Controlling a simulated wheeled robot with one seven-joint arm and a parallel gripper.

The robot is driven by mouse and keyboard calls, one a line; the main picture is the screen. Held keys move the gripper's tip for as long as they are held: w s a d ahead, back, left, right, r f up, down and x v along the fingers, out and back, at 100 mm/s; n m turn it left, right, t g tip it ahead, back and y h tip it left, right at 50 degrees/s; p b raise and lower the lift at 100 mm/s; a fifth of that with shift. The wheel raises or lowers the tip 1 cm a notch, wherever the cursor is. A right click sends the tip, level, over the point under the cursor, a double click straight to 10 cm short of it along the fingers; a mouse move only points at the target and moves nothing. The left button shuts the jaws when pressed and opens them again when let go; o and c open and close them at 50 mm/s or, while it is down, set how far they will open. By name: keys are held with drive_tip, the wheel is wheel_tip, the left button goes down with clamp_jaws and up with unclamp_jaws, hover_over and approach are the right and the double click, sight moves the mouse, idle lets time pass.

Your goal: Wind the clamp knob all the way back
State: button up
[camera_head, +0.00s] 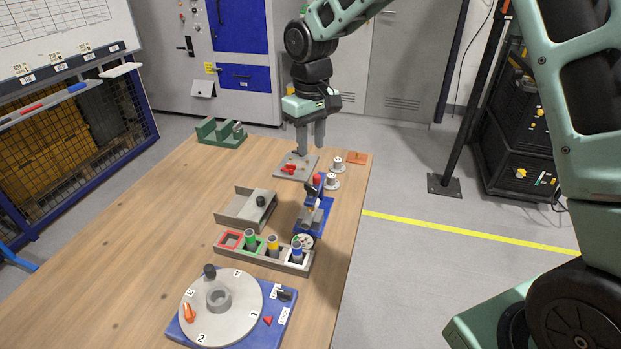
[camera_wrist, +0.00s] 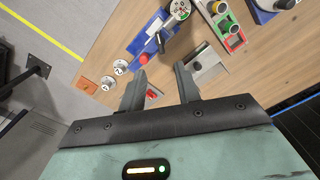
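A green block fixture (camera_head: 222,132) with upright jaws and a small grey knob (camera_head: 238,127) at its right end stands at the table's back left; it looks like the clamp, but it is small in view. It is not visible in the wrist view. My gripper (camera_head: 310,148) hangs fingers-down above the back right of the table, to the right of the fixture and apart from it. In the wrist view my gripper (camera_wrist: 160,72) has its two fingers apart, with nothing between them.
Below my gripper lies a grey plate (camera_head: 283,167) with red pieces (camera_head: 289,169). Nearby are silver spools (camera_head: 332,180), a blue stand with a red ball (camera_head: 316,179), a grey bracket (camera_head: 236,208), a tray of coloured cylinders (camera_head: 290,266) and a numbered turntable (camera_head: 240,318). The table's left side is clear.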

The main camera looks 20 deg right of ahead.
sight(311, 187)
wheel_tip(311, 187, down, 12)
drive_tip(key=shift+p, duration=1.1)
clamp_jaws()
